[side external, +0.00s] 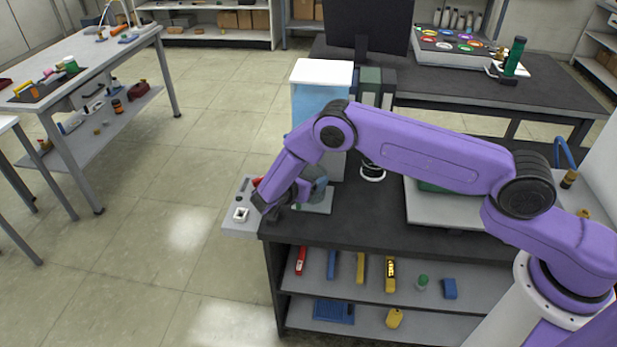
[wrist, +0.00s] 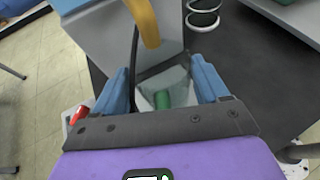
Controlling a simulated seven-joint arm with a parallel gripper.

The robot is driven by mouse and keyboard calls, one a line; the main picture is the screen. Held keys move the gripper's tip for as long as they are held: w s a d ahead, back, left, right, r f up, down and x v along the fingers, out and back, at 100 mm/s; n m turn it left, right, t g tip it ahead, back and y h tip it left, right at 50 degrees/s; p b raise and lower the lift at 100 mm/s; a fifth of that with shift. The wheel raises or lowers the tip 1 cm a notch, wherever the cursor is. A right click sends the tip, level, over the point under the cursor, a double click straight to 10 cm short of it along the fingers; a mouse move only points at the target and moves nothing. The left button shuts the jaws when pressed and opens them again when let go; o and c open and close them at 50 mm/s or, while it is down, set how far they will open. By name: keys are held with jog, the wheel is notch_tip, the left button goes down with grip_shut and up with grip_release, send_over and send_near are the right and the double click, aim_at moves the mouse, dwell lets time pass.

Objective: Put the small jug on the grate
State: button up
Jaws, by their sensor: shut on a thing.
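My gripper (side external: 306,189) is low at the left end of the dark counter, in front of the dispenser (side external: 321,100) with a white top and blue tank. In the wrist view its two blue fingers (wrist: 160,66) stand on either side of a pale, see-through small jug (wrist: 178,82), with a green part showing between them. The gripper is shut on the jug. In the side view the jug is mostly hidden by the gripper. A light grey plate (side external: 318,206), perhaps the grate, shows below the gripper; I cannot tell whether the jug touches it.
A yellow spout-like part (wrist: 143,22) hangs close beyond the fingers. A white coil-like ring stand (side external: 372,172) is right of the dispenser. A grey ledge (side external: 236,222) with a red item juts out at left. A light board (side external: 425,208) lies right, under my arm.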

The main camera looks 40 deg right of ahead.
jog(key=o, duration=1.1)
jog(key=shift+f, duration=0.1)
jog(key=shift+s+a+r, duration=0.1)
jog(key=shift+a+r, duration=0.15)
jog(key=shift+a, duration=0.05)
jog(key=v, duration=1.1)
jog(key=shift+a+r, duration=0.15)
jog(key=shift+r, duration=0.05)
